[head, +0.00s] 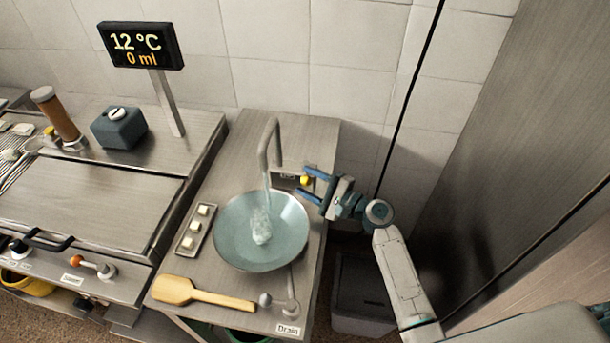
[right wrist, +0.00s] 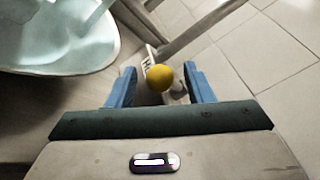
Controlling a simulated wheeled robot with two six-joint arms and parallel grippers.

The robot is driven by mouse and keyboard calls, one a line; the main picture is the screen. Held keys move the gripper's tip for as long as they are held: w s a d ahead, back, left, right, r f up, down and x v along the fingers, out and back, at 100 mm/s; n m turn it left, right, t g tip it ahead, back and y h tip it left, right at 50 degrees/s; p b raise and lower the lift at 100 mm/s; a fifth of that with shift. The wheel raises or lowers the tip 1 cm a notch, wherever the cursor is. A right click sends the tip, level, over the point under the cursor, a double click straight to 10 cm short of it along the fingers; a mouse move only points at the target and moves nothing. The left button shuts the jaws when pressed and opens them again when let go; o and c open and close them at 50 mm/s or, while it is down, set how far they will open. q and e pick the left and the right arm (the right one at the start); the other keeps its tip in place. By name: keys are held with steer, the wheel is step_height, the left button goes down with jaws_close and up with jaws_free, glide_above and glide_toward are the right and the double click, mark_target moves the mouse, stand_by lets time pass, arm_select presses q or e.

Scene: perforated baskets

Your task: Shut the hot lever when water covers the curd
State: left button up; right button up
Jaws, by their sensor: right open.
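The hot lever has a yellow knob (head: 305,181), beside a small label behind the basin's right rim. In the right wrist view the yellow knob (right wrist: 160,77) is between my fingertips, with a partly hidden label (right wrist: 148,62) beside it. My right gripper (head: 303,183) is open around the knob; I cannot tell if either finger touches it. The round pale-blue basin (head: 232,250) stands under the spout (head: 271,140). Water (head: 266,190) runs from the spout into it. A whitish patch (head: 261,226) is under the stream; I cannot tell curd from splash. My left gripper is not in view.
A display (head: 141,45) reads 12 °C and 0 ml. A small tray (head: 185,243) of pale cubes lies left of the basin, and a wooden paddle (head: 200,294) in front. A drain lever (head: 287,303) is at the front right. The tiled wall is behind.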

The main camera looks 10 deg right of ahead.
steer(key=shift+w+a, duration=0.5)
steer(key=shift+w, duration=0.05)
